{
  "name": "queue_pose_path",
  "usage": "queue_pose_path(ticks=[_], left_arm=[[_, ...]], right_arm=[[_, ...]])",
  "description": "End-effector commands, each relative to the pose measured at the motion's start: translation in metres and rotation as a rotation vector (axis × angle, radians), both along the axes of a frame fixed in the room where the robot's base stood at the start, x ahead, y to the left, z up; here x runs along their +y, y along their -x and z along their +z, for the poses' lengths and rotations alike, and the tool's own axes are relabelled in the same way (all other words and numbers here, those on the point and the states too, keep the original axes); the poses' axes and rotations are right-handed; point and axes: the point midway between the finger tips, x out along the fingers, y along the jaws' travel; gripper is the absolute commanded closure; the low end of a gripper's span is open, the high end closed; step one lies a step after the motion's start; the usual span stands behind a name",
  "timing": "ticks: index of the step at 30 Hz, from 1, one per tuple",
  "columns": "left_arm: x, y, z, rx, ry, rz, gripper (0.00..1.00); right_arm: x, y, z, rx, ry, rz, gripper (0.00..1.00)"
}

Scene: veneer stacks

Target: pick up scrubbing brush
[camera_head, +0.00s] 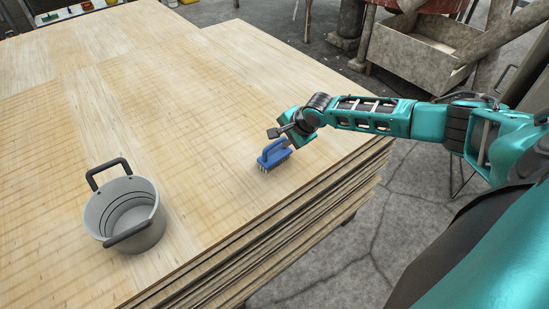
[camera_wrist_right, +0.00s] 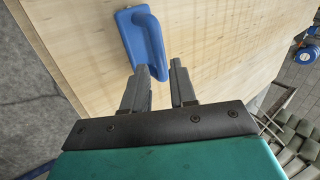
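The blue scrubbing brush (camera_head: 272,156) rests on the veneer stack near its right edge, with its looped handle on top and bristles below. It also shows in the right wrist view (camera_wrist_right: 131,40), beyond the fingers. My right gripper (camera_head: 281,131) is close to the brush, just above it in the head view. In the right wrist view its two grey fingers (camera_wrist_right: 165,75) stand apart with nothing held between them. The left fingertip overlaps the near end of the brush there; I cannot tell whether they touch. My left gripper is not in view.
A grey bucket (camera_head: 124,216) with two dark handles stands on the veneer stack (camera_head: 150,110) at the left front. The stack's layered edge drops to the concrete floor (camera_head: 345,245) on the right. The surface between bucket and brush is clear.

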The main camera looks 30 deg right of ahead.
Motion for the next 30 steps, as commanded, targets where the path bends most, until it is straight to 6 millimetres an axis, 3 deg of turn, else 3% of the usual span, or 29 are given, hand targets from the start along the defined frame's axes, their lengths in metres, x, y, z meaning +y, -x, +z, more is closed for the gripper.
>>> queue_pose_path(ticks=[12,23,30], left_arm=[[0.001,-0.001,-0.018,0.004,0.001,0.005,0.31],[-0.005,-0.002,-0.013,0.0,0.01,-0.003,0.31],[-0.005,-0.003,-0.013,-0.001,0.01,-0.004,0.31]], right_arm=[[0.013,-0.025,-0.041,0.0,0.0,-0.001,0.74],[0.014,-0.028,-0.045,-0.001,0.0,0.001,0.74],[0.014,-0.028,-0.045,0.0,0.001,-0.001,0.97]])
